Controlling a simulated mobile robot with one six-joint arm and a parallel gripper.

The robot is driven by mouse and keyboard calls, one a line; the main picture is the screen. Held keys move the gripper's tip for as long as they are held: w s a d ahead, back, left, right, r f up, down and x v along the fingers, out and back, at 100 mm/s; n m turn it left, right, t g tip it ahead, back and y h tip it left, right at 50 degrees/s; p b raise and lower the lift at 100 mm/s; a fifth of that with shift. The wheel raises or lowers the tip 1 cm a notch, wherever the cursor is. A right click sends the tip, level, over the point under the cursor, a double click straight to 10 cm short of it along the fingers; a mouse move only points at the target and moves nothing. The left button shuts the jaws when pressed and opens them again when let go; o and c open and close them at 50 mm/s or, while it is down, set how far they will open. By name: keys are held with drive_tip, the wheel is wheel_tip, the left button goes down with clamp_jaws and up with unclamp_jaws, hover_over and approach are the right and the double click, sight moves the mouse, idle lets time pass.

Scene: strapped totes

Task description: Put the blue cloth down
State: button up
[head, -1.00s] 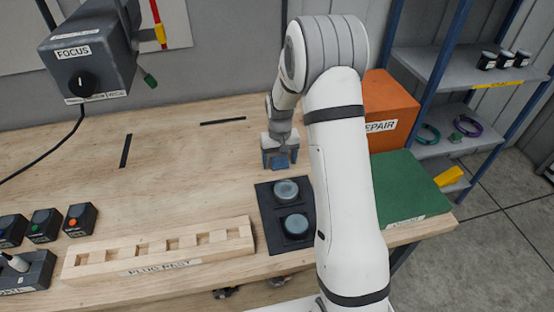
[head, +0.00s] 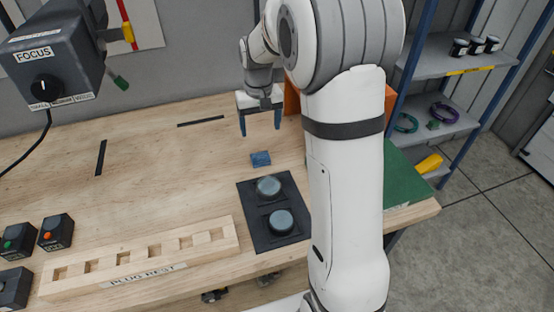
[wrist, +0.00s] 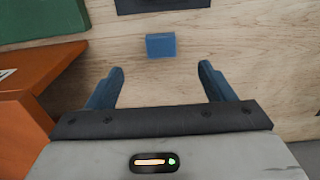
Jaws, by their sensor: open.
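The blue cloth (head: 261,159) is a small folded block lying flat on the wooden bench, just behind a dark mat. It also shows in the wrist view (wrist: 161,45), beyond the fingertips and midway between their lines. My gripper (head: 260,132) is open and empty, with its two blue fingers pointing down above the bench. It is raised clear of the cloth and a little behind it. In the wrist view my gripper (wrist: 161,66) has its fingers wide apart, with only bench between them.
The dark mat (head: 250,203) carries two round grey-topped pieces. A wooden plug rest (head: 143,262) lies at the front. A green mat (head: 411,185) and an orange box (head: 292,101) sit at the right, partly behind my arm. Bench left of the cloth is clear.

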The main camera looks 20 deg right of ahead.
drive_tip(key=s+r+t, duration=0.1)
drive_tip(key=s+r, duration=0.2)
drive_tip(key=s, duration=1)
drive_tip(key=s+a+r+t, duration=0.1)
drive_tip(key=s+r+t, duration=0.1)
drive_tip(key=s, duration=1.1)
drive_tip(key=shift+v, duration=0.85)
drive_tip(key=shift+o, duration=0.4)
drive_tip(key=shift+w, duration=0.1)
